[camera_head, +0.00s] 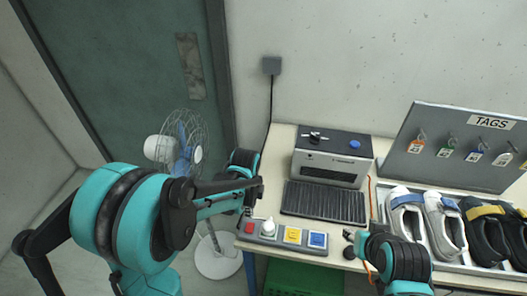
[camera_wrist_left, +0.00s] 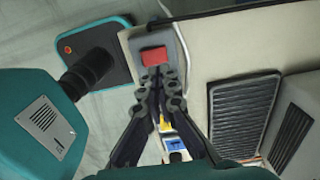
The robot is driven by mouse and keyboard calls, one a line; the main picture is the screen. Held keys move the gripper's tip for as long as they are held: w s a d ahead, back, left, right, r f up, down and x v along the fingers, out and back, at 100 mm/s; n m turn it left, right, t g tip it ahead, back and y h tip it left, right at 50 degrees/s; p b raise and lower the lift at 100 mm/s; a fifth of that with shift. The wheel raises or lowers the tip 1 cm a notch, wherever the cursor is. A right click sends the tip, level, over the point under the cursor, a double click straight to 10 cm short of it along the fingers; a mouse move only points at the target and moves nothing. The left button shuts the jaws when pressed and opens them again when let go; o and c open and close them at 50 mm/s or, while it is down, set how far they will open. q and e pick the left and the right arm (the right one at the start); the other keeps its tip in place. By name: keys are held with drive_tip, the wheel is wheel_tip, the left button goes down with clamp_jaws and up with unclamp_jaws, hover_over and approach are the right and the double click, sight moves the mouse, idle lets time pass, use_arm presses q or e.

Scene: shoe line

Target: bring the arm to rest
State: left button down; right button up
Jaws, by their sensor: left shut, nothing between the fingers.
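My left gripper (camera_head: 247,211) hangs by the left end of the button panel (camera_head: 267,243), mostly hidden behind my teal left arm in the head view. In the left wrist view, the gripper (camera_wrist_left: 152,82) has its two dark fingers together with nothing between them. The tips are close to the red button (camera_wrist_left: 154,56); I cannot tell whether they touch the panel. My right gripper (camera_head: 350,244) is small and dark at the table's front edge, left of the shoe tray; its finger opening is unclear.
The panel also has yellow (camera_head: 292,235) and blue (camera_head: 317,240) buttons. Behind it stands a machine (camera_head: 331,157) with a dark ribbed belt (camera_head: 323,202). Several shoes lie in a tray at right, below a TAGS board (camera_head: 455,140). A fan (camera_head: 180,143) stands left of the table.

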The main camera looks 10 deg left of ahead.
use_arm(q)
drive_tip(key=s+a+r+n+t+b, duration=0.2)
drive_tip(key=s+n, duration=0.3)
drive_tip(key=n, duration=0.4)
drive_tip(key=s+a+r+n+t+b, duration=0.2)
drive_tip(key=s+r+n+t+b, duration=0.3)
drive_tip(key=n, duration=0.4)
drive_tip(key=shift+s+a, duration=0.15)
drive_tip(key=shift+a, duration=0.2)
